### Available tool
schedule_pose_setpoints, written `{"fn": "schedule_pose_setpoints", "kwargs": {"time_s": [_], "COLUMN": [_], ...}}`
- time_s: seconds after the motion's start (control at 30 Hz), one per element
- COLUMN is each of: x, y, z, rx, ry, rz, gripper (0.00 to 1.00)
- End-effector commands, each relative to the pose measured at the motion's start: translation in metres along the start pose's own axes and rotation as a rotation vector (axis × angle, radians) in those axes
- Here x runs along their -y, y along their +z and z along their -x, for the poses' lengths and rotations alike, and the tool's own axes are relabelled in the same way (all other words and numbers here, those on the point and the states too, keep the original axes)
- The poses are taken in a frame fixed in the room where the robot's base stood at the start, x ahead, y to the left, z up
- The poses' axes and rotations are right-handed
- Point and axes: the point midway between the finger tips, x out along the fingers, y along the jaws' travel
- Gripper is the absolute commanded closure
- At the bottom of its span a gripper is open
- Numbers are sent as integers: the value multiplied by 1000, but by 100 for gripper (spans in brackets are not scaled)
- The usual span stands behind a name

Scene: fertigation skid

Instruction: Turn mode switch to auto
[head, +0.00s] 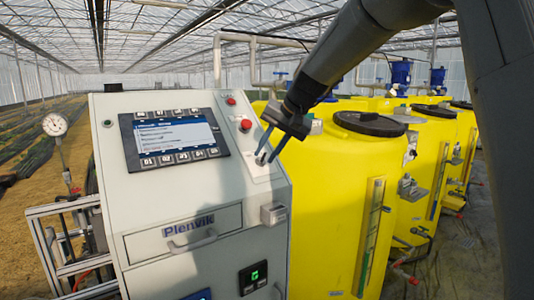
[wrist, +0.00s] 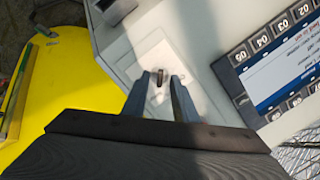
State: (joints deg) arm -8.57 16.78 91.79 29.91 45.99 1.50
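The mode switch (head: 262,158) is a small dark knob on a pale plate, on the sloped face of the grey control cabinet (head: 230,190), right of the screen. In the wrist view the switch (wrist: 158,78) shows between my two fingertips, with pale panel around it. My gripper (head: 266,150) is open, with its two grey-blue fingers pointing at the panel. In the wrist view my gripper (wrist: 160,84) has one finger on each side of the knob, with gaps showing. I cannot tell how deep the tips reach or which position the switch is in.
A screen with buttons (head: 172,135) is left of the switch. Red buttons (head: 246,124) sit just above it. A drawer handle (head: 190,240) and grey latch box (head: 273,214) are below. Yellow tanks (head: 330,190) stand close on the right. A gauge (head: 55,124) is at left.

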Motion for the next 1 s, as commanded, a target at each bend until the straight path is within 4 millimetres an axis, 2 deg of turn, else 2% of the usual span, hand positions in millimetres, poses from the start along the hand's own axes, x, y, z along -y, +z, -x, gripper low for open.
{"fn": "schedule_pose_setpoints", "kwargs": {"time_s": [0.3, 0.5, 0.87, 0.93, 1.0], "x": [-1, 0, 0, -5, -18], "y": [-1, -1, 0, 2, 10], "z": [48, 70, 74, 71, 64], "rx": [-4, -3, -1, 1, 7], "ry": [0, -1, 1, 8, 29], "rz": [0, -1, -1, -2, -4], "gripper": [74, 74, 74, 74, 74]}}
